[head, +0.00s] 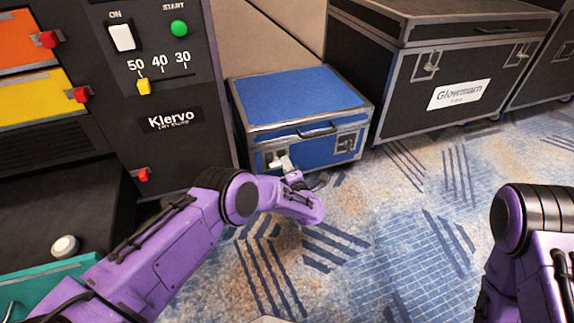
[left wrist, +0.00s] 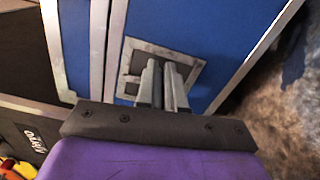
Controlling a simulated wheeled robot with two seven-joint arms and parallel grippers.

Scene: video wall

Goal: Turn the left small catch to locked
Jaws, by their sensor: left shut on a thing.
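The blue case (head: 298,95) with metal edges stands on the carpet, a handle (head: 317,131) on its front. Its right small catch (head: 347,143) shows clear in the head view. The left small catch is mostly covered by my left gripper (head: 279,162) in the head view. In the left wrist view the grey plate of the left catch (left wrist: 190,64) shows around the fingers of my left gripper (left wrist: 164,84). The fingers are close together, shut on the catch's turning part, which they hide. My right arm shows at the right edge, but its gripper is out of view.
A dark control cabinet (head: 190,155) with switches stands close left of the case. A large black flight case (head: 430,75) stands close on the right. The patterned carpet (head: 400,220) in front is clear.

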